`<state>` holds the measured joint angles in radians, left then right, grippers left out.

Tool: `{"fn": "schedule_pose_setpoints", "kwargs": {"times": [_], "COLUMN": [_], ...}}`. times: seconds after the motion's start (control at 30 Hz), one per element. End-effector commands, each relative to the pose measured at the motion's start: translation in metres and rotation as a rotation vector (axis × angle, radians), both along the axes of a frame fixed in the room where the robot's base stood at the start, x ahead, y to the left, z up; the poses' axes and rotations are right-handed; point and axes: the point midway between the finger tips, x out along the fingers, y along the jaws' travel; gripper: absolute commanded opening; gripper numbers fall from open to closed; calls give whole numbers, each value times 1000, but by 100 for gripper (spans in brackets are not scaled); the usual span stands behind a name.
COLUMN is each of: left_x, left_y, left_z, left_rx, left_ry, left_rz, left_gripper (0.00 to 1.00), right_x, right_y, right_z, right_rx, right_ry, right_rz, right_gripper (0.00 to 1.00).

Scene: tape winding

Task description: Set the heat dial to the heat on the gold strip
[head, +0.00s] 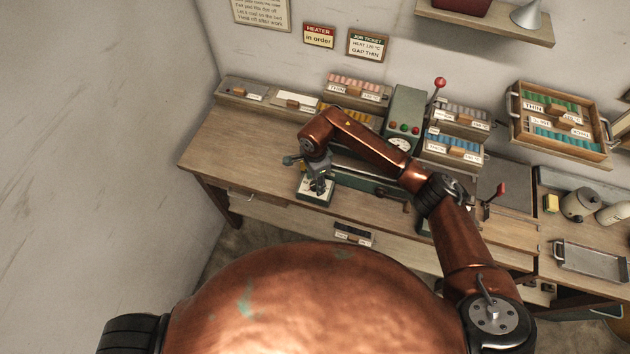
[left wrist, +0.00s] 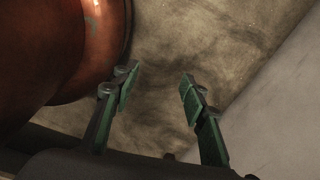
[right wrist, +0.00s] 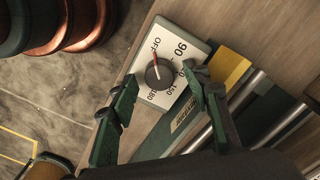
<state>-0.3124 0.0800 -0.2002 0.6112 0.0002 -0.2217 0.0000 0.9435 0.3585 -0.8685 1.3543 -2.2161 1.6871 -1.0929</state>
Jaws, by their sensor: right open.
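The heat dial (right wrist: 158,74) is a dark round knob on a white plate marked OFF, 90, 150, 180 and another partly hidden figure. Its red pointer points toward OFF. The plate (head: 314,194) also shows in the head view, near the bench's front. My right gripper (right wrist: 161,82) is open above the dial, one finger on each side of the knob in the picture; I see no contact. A yellow-gold strip (right wrist: 231,68) lies beside the plate, with no readable figure on it. My left gripper (left wrist: 157,88) is open and empty above the floor.
A heater sign (head: 319,36) reads in order. A green machine (head: 404,112) and boxes of coloured pieces (head: 357,90) stand at the bench's back. The bench (head: 235,150) is clear at left.

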Motion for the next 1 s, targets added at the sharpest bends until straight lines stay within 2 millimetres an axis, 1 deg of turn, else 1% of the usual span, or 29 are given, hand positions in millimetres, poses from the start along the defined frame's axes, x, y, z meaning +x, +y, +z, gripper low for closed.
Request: {"fn": "schedule_pose_setpoints", "kwargs": {"times": [0.03, 0.13, 0.2, 0.27, 0.33, 0.7, 0.9, 1.0], "left_x": [10, 25, 32, 34, 33, 11, 12, 14], "left_y": [0, -1, -2, -2, -2, -1, -1, -1], "left_z": [1, 2, 2, 2, 2, 1, 1, 1], "left_rx": [0, -2, -3, -3, -3, -1, -1, -1], "left_ry": [-12, -32, -42, -44, -42, -14, -15, -18], "left_rz": [-2, -6, -7, -8, -8, -2, -3, -3], "left_gripper": [40, 40, 40, 40, 40, 40, 40, 40], "right_x": [0, 0, 0, 0, 0, 0, 0, 0], "right_y": [0, 1, 1, 1, 1, 2, 1, 1], "right_z": [-2, -4, -4, -4, -4, -4, -4, -4], "right_rx": [1, 0, 0, 0, 0, 0, 0, 0], "right_ry": [0, 0, 0, 0, 0, 0, 0, 0], "right_rz": [0, 1, 2, 3, 3, 4, 3, 2], "right_gripper": [44, 44, 44, 44, 43, 17, 3, 2]}}
